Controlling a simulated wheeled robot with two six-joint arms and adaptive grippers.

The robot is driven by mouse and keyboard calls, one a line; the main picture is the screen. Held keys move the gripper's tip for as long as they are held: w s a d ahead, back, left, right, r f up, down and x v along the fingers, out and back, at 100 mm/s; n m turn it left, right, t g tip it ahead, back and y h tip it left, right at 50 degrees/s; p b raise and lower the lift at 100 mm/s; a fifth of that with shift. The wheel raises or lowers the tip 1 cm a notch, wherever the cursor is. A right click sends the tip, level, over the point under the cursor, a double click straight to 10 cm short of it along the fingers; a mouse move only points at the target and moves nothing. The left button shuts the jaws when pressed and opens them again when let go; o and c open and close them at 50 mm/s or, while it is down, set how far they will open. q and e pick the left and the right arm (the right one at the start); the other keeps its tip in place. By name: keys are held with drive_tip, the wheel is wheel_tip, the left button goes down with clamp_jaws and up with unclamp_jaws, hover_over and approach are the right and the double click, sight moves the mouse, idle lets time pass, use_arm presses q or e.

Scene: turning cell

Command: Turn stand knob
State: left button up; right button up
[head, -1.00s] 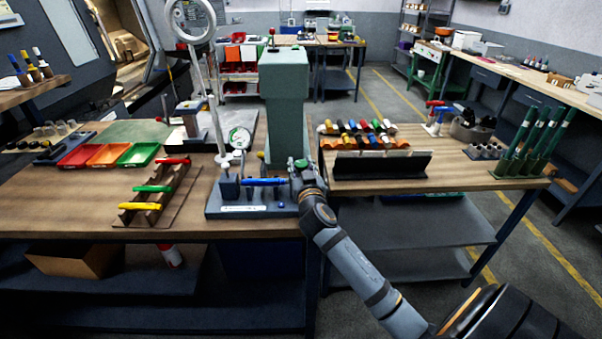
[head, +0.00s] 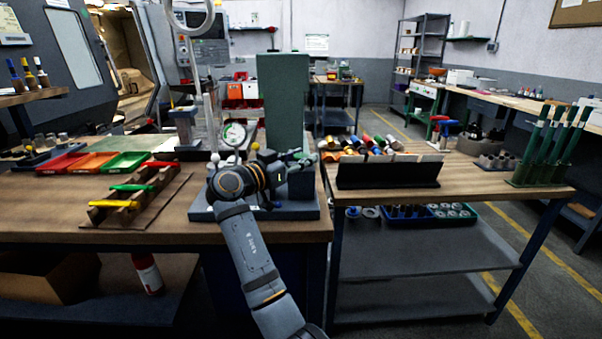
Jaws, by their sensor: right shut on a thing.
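The stand has a tall grey-green column (head: 283,95) on a flat grey-blue base plate (head: 308,210) at the front edge of the left bench. A round dial gauge (head: 234,134) stands left of the column. My right arm comes up from the bottom and crosses in front of the stand. My right gripper (head: 298,163) points right, low before the column, and is shut on the stand knob, which is mostly hidden behind the fingers and wrist. My left gripper is out of view.
A rack with coloured handles (head: 130,198) and red, orange and green trays (head: 95,162) lie on the left. A dark angled panel (head: 388,171) and green upright tools (head: 543,145) stand on the right bench. A gap separates the benches.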

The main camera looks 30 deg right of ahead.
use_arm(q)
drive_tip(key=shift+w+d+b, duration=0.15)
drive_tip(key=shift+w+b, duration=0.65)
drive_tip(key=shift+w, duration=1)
use_arm(e)
drive_tip(key=shift+m+g, duration=1.4)
drive_tip(key=shift+g, duration=0.8)
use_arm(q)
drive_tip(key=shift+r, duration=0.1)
use_arm(e)
drive_tip(key=o, duration=1.2)
drive_tip(key=shift+c, duration=0.2)
drive_tip(key=a, duration=1.2)
drive_tip(key=shift+w, duration=0.2)
